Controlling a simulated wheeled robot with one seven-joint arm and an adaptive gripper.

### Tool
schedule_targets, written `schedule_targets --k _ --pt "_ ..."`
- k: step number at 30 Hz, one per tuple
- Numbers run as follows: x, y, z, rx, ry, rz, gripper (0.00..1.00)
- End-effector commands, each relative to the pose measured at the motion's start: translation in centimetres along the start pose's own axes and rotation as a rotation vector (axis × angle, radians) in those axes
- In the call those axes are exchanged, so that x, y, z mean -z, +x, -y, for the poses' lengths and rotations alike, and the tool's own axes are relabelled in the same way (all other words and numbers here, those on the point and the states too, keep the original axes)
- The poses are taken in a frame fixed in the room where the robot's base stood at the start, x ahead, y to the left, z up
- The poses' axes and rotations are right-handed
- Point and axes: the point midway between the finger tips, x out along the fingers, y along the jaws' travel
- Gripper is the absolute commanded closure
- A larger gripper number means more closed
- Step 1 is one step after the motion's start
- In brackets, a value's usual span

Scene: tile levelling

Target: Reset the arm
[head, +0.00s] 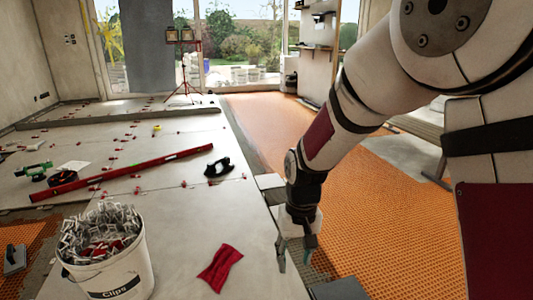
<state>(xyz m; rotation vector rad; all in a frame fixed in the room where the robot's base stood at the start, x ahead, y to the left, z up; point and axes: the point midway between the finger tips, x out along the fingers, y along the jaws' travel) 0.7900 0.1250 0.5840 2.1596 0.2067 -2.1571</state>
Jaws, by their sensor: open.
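My arm reaches in from the upper right and bends downward. My gripper (295,257) points down at the right edge of the pale tiled area (265,270), over the border with the orange matting. Its fingers are apart and I see nothing held between them. Whether the fingertips touch the surface below, I cannot tell.
A white bucket of clips (118,275) stands at front left, with a red cloth (220,265) to its right. A long red level (125,173) and a black tool (219,168) lie on the tiles. Orange matting (270,115) extends behind. A red work-light stand (187,75) is at the back.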

Motion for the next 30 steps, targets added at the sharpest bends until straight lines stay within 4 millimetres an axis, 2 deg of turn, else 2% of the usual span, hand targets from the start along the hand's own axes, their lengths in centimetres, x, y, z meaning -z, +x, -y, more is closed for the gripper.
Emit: schedule_targets --k 1,6,9,15,19,24,30 --pt "-1.2 -2.3 -0.8 0.001 0.01 -0.01 0.59" --pt "-6.0 -8.1 -2.8 0.0 0.036 -0.012 0.59" --pt "-9.1 -10.9 -3.9 -0.003 0.051 -0.015 0.59" --pt "-16.1 -15.0 -5.6 -0.012 0.084 -0.019 0.59" --pt "-20.9 -16.7 -6.4 -0.019 0.108 -0.021 0.59" --pt "-26.2 -17.7 -6.9 -0.029 0.134 -0.021 0.59" --pt "-30.6 -17.7 -7.1 -0.038 0.158 -0.022 0.59"
